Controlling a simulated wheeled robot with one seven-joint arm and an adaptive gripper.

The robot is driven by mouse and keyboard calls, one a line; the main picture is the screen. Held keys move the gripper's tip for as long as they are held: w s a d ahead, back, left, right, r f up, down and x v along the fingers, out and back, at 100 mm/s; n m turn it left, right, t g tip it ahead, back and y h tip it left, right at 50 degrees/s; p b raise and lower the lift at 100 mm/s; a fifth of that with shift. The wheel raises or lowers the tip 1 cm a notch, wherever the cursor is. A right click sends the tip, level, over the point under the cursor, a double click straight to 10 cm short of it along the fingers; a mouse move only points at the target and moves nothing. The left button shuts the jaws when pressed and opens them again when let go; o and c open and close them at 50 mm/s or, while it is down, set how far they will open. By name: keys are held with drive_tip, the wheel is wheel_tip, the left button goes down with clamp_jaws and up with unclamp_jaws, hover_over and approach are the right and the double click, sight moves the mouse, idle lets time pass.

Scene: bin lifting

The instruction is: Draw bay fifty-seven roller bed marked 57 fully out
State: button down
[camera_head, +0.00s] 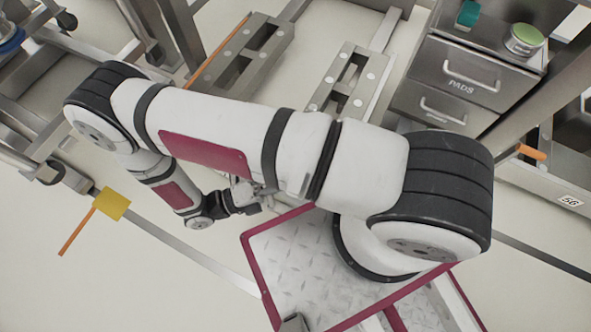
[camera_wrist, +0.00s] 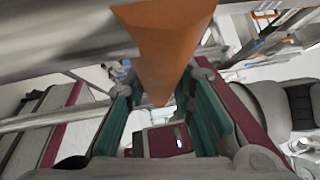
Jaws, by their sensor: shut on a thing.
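In the wrist view, my gripper (camera_wrist: 165,88) has its teal-padded fingers on either side of an orange bar (camera_wrist: 165,45), shut on it. The bar runs in from the top of the view and tapers away between the fingers. A grey metal beam lies close beside it at upper left. In the head view, my gripper (camera_head: 245,196) is small and dark below my forearm, and what it holds is hidden there. I cannot make out a mark 57 or tell which part is that roller bed.
In the head view, a drawer cabinet (camera_head: 462,88) marked PADS stands at upper right. A label 56 (camera_head: 569,201) is on a right-hand frame. Slotted metal beams (camera_head: 351,80) lie behind my arm. A yellow plate (camera_head: 112,204) is at left. Pale floor shows at lower left.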

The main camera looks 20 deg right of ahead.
drive_tip(key=c, duration=1.4)
unclamp_jaws()
drive_tip(key=shift+o, duration=0.2)
drive_tip(key=shift+a, duration=0.15)
drive_tip(key=w+a+f, duration=0.1)
drive_tip(key=a, duration=1)
drive_tip(key=shift+w+a+f, duration=0.3)
drive_tip(key=shift+w+f, duration=0.05)
